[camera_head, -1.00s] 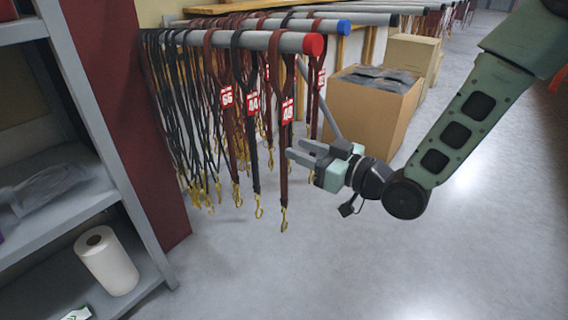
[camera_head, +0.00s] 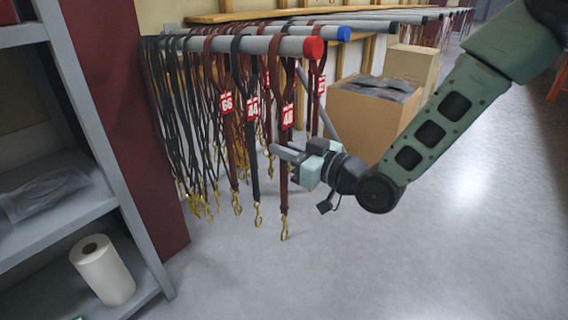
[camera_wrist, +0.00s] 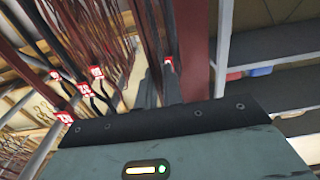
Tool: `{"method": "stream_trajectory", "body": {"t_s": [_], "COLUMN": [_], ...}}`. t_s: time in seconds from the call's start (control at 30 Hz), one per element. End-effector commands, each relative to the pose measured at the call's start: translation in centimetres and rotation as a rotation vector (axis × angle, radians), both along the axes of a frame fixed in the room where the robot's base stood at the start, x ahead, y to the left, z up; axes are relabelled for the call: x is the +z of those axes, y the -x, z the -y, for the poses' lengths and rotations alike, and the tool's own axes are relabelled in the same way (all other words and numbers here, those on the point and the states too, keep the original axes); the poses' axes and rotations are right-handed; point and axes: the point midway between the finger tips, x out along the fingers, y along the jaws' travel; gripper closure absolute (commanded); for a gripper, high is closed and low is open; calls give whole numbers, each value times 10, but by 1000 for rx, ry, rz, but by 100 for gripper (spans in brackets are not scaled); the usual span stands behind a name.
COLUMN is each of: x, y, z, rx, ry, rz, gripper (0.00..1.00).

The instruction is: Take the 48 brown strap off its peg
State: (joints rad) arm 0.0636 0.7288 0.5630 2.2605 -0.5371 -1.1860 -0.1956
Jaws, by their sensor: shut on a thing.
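The 48 brown strap (camera_head: 284,185) hangs nearest the tip of the red-capped peg (camera_head: 290,46). Its red and white tag (camera_head: 288,116) faces me and its brass hook hangs at the bottom. My gripper (camera_head: 278,152) comes from the right and is shut on the strap below the tag. The strap is still looped over the peg. In the wrist view, my gripper's dark fingers (camera_wrist: 162,88) point up among brown straps; the exact grip there is hard to make out.
Straps tagged 44 (camera_head: 252,108) and 66 (camera_head: 227,103) hang close behind on the same peg. A blue-capped peg (camera_head: 343,33) is behind it. A cardboard box (camera_head: 368,112) stands to the right. A grey shelf (camera_head: 60,215) is at left. Floor in front is clear.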

Motion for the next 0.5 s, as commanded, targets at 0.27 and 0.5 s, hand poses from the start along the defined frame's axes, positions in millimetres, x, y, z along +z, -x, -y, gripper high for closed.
{"method": "stream_trajectory", "body": {"t_s": [0.27, 0.5], "x": [11, 39], "y": [0, 3], "z": [0, 5], "rx": [0, -2], "ry": [0, 2], "rz": [1, 0], "gripper": [100, 100]}}
